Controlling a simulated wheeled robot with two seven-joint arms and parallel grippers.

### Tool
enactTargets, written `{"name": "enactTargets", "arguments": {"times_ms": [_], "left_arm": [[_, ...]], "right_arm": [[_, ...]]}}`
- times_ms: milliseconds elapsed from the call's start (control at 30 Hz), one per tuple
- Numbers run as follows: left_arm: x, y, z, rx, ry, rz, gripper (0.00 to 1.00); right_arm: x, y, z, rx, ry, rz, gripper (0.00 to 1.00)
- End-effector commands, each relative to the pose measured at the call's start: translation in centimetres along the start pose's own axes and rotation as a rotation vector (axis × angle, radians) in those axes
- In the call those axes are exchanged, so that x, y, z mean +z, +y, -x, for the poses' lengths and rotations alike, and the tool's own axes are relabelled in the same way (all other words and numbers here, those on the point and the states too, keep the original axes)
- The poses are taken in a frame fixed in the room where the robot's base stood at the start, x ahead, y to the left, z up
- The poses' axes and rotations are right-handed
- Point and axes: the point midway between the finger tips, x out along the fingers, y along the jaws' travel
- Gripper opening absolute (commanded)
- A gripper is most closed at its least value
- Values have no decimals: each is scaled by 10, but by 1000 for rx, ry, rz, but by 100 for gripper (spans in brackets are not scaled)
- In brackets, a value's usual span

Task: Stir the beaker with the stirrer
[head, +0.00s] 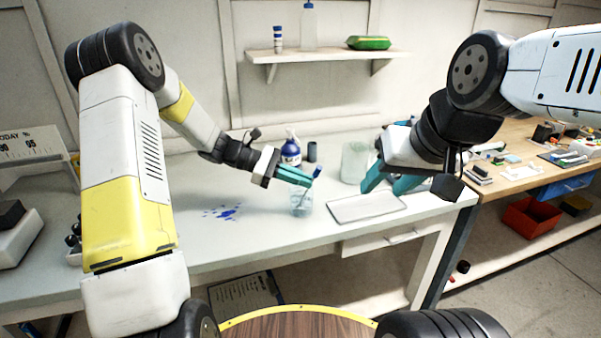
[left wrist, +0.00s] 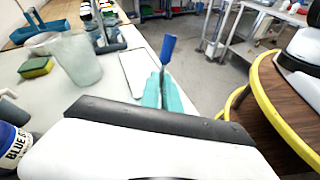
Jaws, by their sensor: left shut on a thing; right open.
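A small clear beaker (head: 301,202) stands on the white bench in the head view. My left gripper (head: 308,180) has teal fingers and is shut on the stirrer (head: 317,172), whose blue end sticks up above the fingers. The stirrer's lower part reaches down at the beaker, and I cannot tell how deep it sits inside. In the left wrist view the blue end of the stirrer (left wrist: 168,48) rises from the teal fingertips (left wrist: 163,92); the beaker is hidden there. My right gripper (head: 385,184) is open and empty above the white tray, right of the beaker.
A larger glass beaker (head: 354,162) stands behind the white tray (head: 350,211). A blue-labelled bottle (head: 290,150) and a dark cup (head: 311,151) stand behind my left gripper. Blue spots (head: 224,212) lie on the bench left of the beaker. The bench's front is clear.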

Motion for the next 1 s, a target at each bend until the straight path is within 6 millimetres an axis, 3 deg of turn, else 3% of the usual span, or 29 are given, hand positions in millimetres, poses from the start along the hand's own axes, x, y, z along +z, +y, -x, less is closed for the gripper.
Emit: {"name": "enactTargets", "arguments": {"times_ms": [467, 1000], "left_arm": [[3, 2, -2, 1, 1, 0, 0], [45, 2, -2, 0, 1, -2, 0]], "right_arm": [[0, 0, 0, 0, 0, 0, 45], [0, 0, 0, 0, 0, 0, 45]]}}
